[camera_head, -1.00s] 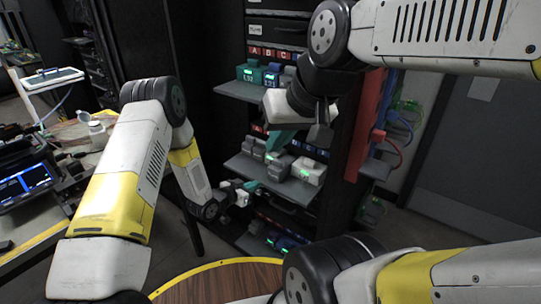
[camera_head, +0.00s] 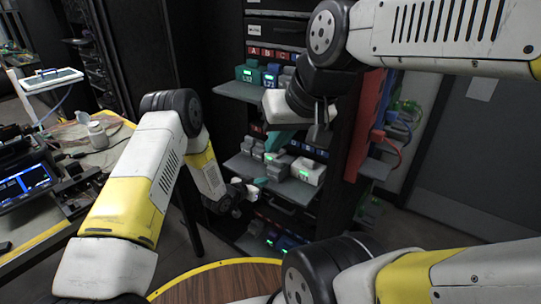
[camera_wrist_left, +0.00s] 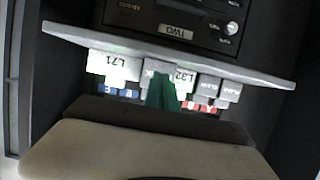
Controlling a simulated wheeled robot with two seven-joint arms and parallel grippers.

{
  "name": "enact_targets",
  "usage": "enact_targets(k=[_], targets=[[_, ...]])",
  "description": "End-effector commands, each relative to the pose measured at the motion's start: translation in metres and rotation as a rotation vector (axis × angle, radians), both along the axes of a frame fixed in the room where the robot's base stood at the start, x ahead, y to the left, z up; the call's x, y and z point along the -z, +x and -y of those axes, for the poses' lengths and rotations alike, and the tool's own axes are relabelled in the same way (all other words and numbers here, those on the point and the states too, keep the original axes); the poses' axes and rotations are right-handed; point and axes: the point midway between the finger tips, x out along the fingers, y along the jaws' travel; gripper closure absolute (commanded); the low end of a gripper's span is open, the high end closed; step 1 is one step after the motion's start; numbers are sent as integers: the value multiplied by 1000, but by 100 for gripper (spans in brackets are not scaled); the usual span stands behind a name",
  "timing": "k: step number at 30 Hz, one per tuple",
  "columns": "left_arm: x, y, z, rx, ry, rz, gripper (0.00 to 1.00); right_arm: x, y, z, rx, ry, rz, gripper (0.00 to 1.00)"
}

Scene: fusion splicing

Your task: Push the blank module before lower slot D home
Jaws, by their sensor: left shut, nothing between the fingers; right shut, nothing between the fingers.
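The grey blank module (camera_head: 279,171) sits on the middle shelf (camera_head: 243,168), sticking out toward the front edge between the module with a green display and the white one. In the left wrist view, which is upside down, the blank (camera_wrist_left: 157,70) is partly hidden behind my fingertips. My left gripper (camera_head: 262,181) is shut and empty, with its teal fingertips at the shelf's front, close to the blank. It also shows in the left wrist view (camera_wrist_left: 163,92). I cannot tell whether it touches. My right gripper (camera_head: 282,139) is shut and empty, above the middle shelf.
Beside the blank stand the white L71 module (camera_wrist_left: 112,66), the L32 module (camera_wrist_left: 183,80) and other blanks (camera_wrist_left: 207,88). The upper shelf (camera_head: 238,91) holds more modules. A red panel (camera_head: 368,115) and cables flank the rack at right.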

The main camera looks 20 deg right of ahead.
Motion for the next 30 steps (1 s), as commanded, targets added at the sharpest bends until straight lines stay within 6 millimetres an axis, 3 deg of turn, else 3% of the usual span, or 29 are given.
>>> enact_targets(k=[30], targets=[[0, 38, 49, 1, -1, 0, 100, 0, 0, 0, 0, 0, 0, 100]])
